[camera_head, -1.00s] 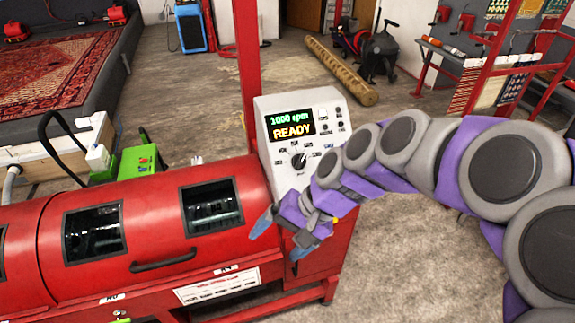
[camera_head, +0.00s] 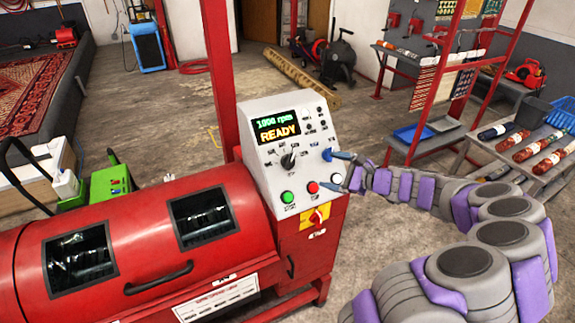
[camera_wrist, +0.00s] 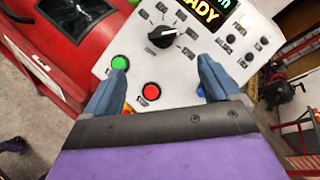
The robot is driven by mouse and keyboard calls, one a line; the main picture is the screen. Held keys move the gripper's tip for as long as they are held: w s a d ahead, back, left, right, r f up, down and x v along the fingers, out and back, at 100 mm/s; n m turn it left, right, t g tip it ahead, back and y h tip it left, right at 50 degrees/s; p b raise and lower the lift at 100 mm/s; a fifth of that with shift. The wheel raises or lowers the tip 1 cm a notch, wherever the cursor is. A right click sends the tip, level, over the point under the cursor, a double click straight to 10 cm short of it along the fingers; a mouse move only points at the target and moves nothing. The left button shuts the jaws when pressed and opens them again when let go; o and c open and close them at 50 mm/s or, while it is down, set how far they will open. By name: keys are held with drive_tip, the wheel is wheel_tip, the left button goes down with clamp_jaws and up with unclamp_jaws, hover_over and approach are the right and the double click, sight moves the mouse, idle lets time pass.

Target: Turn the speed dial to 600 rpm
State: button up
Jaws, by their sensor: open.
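The speed dial (camera_head: 288,160) is a black knob on the white control panel (camera_head: 262,155) of the red machine, with small labels around it. It also shows in the wrist view (camera_wrist: 162,37), ahead of my fingertips and between them. The display (camera_head: 278,127) reads 1000 rpm and READY. My gripper (camera_head: 334,171) is at the right edge of the panel, right of the dial and slightly below it.
Green (camera_head: 288,197) and red (camera_head: 313,187) buttons sit below the dial, near my fingers. A red-on-yellow switch (camera_head: 316,218) is under them. A red post (camera_head: 222,70) stands behind the panel.

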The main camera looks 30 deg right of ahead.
sight(293, 162)
drive_tip(key=b+x, duration=0.2)
drive_tip(key=x, duration=0.9)
drive_tip(key=shift+s+a+f, duration=0.1)
drive_tip(key=shift+a+f, duration=0.1)
drive_tip(key=w, duration=0.1)
drive_tip(key=w+f+b, duration=0.1)
drive_tip(key=w, duration=0.2)
drive_tip(key=shift+w+d+f, duration=0.1)
drive_tip(key=shift+d+f, duration=0.1)
drive_tip(key=shift+f, duration=0.15)
drive_tip(key=shift+w+a+r, duration=0.15)
drive_tip(key=shift+w+a, duration=0.05)
drive_tip(key=shift+a, duration=0.85)
drive_tip(key=shift+d, duration=0.8)
drive_tip(key=c, duration=0.6)
drive_tip(key=shift+a, duration=0.3)
drive_tip(key=c, duration=0.5)
